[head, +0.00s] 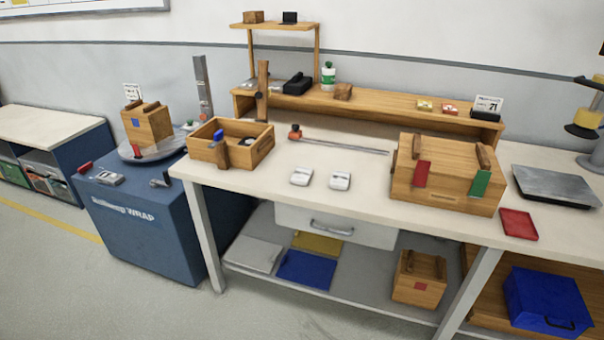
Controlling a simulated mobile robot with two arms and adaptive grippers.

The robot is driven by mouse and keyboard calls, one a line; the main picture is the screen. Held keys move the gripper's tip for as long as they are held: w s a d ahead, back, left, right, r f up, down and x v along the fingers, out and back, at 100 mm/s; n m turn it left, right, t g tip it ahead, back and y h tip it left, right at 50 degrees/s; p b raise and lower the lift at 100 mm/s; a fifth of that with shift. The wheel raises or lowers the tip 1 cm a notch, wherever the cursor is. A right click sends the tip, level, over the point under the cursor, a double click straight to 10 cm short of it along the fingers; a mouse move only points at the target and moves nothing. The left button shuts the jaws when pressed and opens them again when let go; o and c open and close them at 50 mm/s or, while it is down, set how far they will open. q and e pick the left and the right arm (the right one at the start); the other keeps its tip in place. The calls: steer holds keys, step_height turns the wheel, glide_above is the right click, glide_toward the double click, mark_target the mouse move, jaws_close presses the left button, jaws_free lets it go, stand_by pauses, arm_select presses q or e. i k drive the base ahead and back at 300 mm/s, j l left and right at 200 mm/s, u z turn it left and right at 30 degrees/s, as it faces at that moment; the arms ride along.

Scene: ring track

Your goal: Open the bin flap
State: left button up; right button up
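I cannot tell for sure which container has the bin flap. A blue bin (560,298) with a dark handle on its front sits on the low shelf at the lower right, and its top looks closed. A large closed wooden box (438,192) with a red tag and a green tag stands on the right of the bench. An open-topped wooden box (205,151) with a blue-topped upright piece at its front stands on the left of the bench. Neither of my grippers is in view.
The white workbench (345,200) is clear along its front middle, near two small white items. A drawer (300,222) with a handle sits below. A blue wrap machine (145,235) stands left. A scale (555,185) and a red tray (519,224) lie right.

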mark_target(546, 296)
steer(key=z, duration=1.75)
